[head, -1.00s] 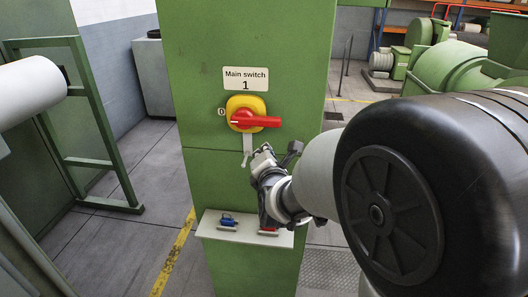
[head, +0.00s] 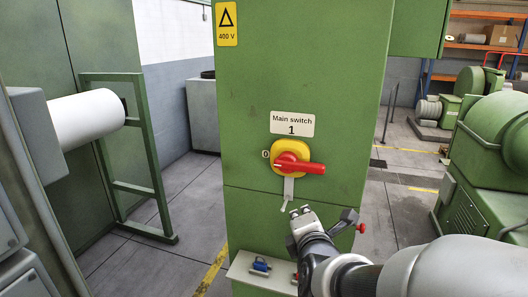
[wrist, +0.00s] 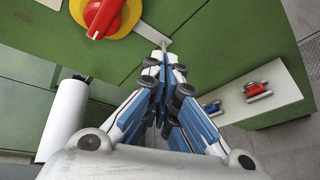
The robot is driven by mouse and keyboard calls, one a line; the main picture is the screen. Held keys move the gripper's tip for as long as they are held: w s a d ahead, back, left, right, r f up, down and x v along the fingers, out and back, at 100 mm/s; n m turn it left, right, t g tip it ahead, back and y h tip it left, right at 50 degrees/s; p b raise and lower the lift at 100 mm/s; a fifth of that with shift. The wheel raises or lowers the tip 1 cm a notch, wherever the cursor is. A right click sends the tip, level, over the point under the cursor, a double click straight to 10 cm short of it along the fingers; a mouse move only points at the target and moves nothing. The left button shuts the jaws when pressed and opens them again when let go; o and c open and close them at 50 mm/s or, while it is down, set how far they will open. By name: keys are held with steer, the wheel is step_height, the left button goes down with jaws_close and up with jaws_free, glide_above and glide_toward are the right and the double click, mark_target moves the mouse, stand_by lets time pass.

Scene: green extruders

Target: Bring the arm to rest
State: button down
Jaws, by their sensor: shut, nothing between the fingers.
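My gripper (head: 300,212) is in front of the green cabinet (head: 238,130), just below the main switch. In the wrist view its fingers (wrist: 164,72) are together and empty. The main switch has a red handle (head: 300,165) on a yellow plate (head: 281,154); the handle points right, roughly level. A grey metal tab (head: 288,190) hangs below the switch, and my fingertips appear close to its lower end. I cannot tell whether they touch it. The switch also shows at the top of the wrist view (wrist: 104,16).
A small shelf (head: 243,272) on the cabinet holds a blue padlock (head: 261,265) and a red one (wrist: 257,90). A white roll (head: 92,118) on a green frame stands at left. Green machines (head: 490,150) stand at right. Open floor lies either side of the cabinet.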

steer(key=s+d+f+m+g+b, duration=0.1)
steer(key=s+f+m+g+b, duration=0.2)
steer(key=s+f+m, duration=0.2)
steer(key=s+d+f+m+g+b, duration=0.1)
steer(key=s+f+m+g+b, duration=0.2)
steer(key=s+m, duration=0.7)
steer(key=s+d+f+m+g+b, duration=0.1)
steer(key=s+f+m+g+b, duration=0.3)
steer(key=s, duration=1)
step_height(320, 180, down, 4)
steer(key=m+b, duration=0.1)
steer(key=m, duration=0.2)
steer(key=shift+s+d+y, duration=0.25)
steer(key=shift+y, duration=0.05)
